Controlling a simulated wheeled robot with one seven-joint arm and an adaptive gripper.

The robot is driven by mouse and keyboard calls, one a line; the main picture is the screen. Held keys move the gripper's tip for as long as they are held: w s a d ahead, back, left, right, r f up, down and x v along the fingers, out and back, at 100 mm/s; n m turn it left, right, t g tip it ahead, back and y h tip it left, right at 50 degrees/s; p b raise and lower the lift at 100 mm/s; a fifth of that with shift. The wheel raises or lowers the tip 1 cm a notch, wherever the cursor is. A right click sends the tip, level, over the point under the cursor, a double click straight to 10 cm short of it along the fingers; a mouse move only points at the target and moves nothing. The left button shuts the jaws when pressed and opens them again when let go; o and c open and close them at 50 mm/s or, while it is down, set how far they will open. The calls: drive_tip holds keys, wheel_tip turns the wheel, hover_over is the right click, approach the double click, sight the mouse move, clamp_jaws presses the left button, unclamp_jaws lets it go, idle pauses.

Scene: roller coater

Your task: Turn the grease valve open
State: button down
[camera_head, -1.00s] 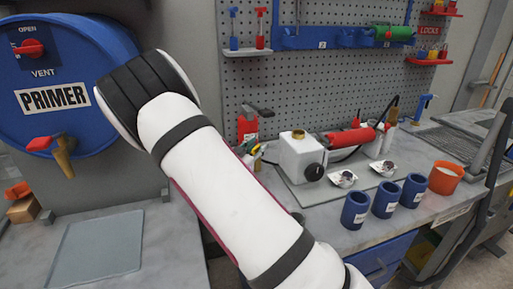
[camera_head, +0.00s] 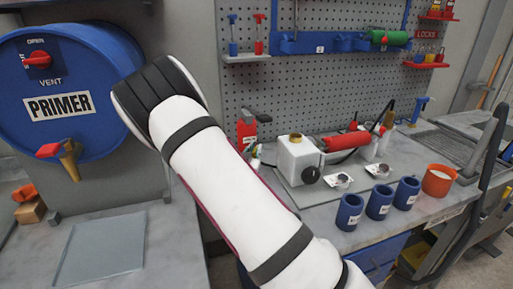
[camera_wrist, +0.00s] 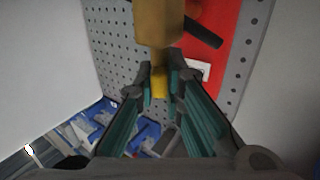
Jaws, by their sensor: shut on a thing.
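In the wrist view my gripper (camera_wrist: 160,80) has its two teal-padded fingers closed around a small yellow piece (camera_wrist: 159,88). A larger brass-coloured block (camera_wrist: 158,22) stands just beyond it at the top. A dark bar (camera_wrist: 203,32) sticks out to the right of the block, in front of a red panel (camera_wrist: 222,50). In the head view my white arm covers the middle, and neither my gripper nor the grease valve can be made out.
A blue PRIMER drum (camera_head: 60,135) with a red-handled tap stands at the left, above a grey tray (camera_head: 100,250). A bench at the right holds a white container (camera_head: 297,158), blue cups (camera_head: 349,212) and an orange tub (camera_head: 438,180). A pegboard (camera_wrist: 115,45) rises behind.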

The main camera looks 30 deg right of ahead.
drive_tip(key=n+t+y+p, duration=0.2)
drive_tip(key=y, duration=0.1)
drive_tip(key=n+t+y+p, duration=0.1)
drive_tip(key=shift+s+d+r, duration=0.1)
drive_tip(key=shift+s+d, duration=0.05)
drive_tip(key=shift+s, duration=0.15)
drive_tip(key=shift+w+n+t+y+p, duration=0.1)
drive_tip(key=shift+n+t+y+p, duration=0.35)
drive_tip(key=shift+n+y+p, duration=0.6)
drive_tip(key=shift+w+n+t+y+p, duration=0.1)
drive_tip(key=shift+n+t+y+p, duration=0.35)
drive_tip(key=shift+y, duration=1)
drive_tip(key=shift+n, duration=0.4)
drive_tip(key=c, duration=1.7)
unclamp_jaws()
drive_tip(key=v, duration=0.7)
drive_tip(key=shift+s, duration=0.25)
